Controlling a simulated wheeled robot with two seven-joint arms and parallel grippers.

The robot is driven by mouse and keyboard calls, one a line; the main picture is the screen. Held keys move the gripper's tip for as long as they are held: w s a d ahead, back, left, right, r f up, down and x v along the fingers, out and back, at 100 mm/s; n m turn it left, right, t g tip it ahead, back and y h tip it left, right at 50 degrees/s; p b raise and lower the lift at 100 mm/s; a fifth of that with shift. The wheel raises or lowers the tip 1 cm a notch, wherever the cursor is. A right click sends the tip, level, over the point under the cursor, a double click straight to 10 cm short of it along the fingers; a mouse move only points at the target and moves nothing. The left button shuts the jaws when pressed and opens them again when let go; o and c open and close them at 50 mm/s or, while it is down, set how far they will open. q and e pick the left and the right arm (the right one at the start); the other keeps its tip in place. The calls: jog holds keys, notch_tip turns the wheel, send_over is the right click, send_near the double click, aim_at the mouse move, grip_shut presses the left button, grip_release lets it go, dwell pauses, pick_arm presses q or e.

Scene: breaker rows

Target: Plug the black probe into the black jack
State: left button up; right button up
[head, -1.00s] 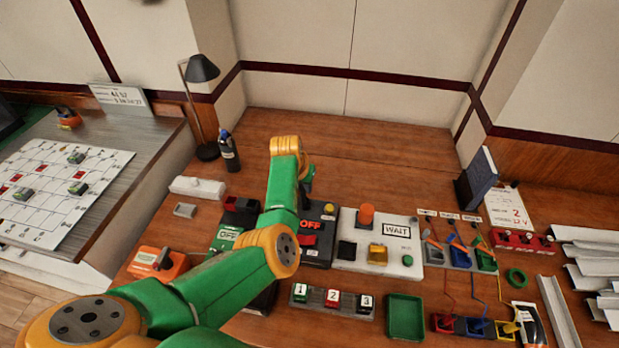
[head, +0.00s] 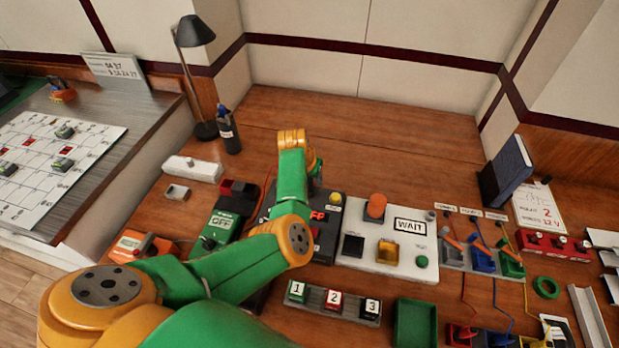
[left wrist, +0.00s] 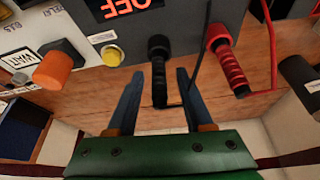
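The black probe (left wrist: 158,72) has a ribbed dark handle and shows in the left wrist view, pointing down between my left gripper's two blue-grey fingers. My left gripper (left wrist: 158,88) is open, with a gap on each side of the probe. In the head view my left gripper (head: 314,166) is over the back of the dark panel and hides the probe. A red probe (left wrist: 226,62) with a red ribbed handle is to the right in the wrist view. I cannot make out the black jack for certain. My right gripper is not in view.
The dark panel (head: 325,245) has a red OFF display. A white WAIT panel (head: 392,265) with an orange knob stands right of it. A green OFF meter (head: 216,228) is left of my arm. A numbered button strip (head: 333,302) lies in front. The table behind is clear.

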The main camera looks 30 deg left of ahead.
pick_arm(q)
jog(key=p+v, duration=0.1)
jog(key=v, duration=1.1)
